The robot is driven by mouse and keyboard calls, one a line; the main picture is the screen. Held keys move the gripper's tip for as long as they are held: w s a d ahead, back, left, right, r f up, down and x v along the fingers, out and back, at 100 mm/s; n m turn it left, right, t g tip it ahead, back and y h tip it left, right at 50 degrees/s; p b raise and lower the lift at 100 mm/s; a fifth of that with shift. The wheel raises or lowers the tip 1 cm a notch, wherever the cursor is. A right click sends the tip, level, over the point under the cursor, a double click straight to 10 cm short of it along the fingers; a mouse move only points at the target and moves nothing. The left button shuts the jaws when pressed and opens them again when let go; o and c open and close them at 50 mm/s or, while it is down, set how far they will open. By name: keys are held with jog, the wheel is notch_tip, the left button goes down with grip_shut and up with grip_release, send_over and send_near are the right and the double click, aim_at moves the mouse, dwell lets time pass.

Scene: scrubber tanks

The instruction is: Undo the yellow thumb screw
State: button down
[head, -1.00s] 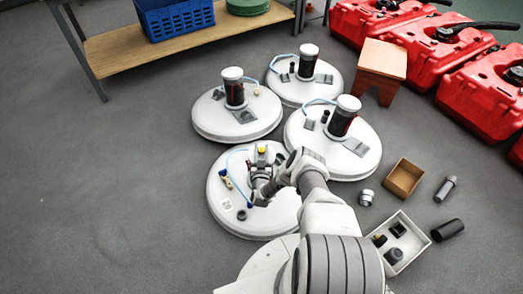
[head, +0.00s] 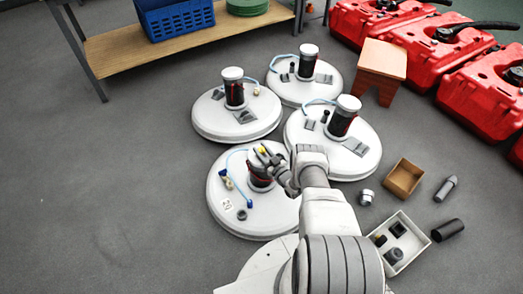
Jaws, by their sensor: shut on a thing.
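The yellow thumb screw (head: 262,150) is a small yellow spot at the top of the dark cylinder (head: 257,178) on the nearest white tank lid (head: 228,214). My gripper (head: 266,153) comes in from the right, over the cylinder, and is shut on the yellow thumb screw. The fingers hide part of the screw and the cylinder's top. Whether the screw is still seated or loose cannot be told at this size.
Other white lids with upright cylinders stand behind, one at the right (head: 366,158) close to my arm. A light blue hose (head: 231,160) curves along the near lid's left. An open box of parts (head: 414,239) lies at lower right. The floor at left is clear.

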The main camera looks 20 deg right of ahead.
jog(key=shift+n+g+y, duration=0.3)
jog(key=shift+n+y, duration=0.3)
jog(key=shift+y, duration=0.3)
jog(key=c, duration=0.5)
grip_release()
jog(key=shift+s, duration=0.2)
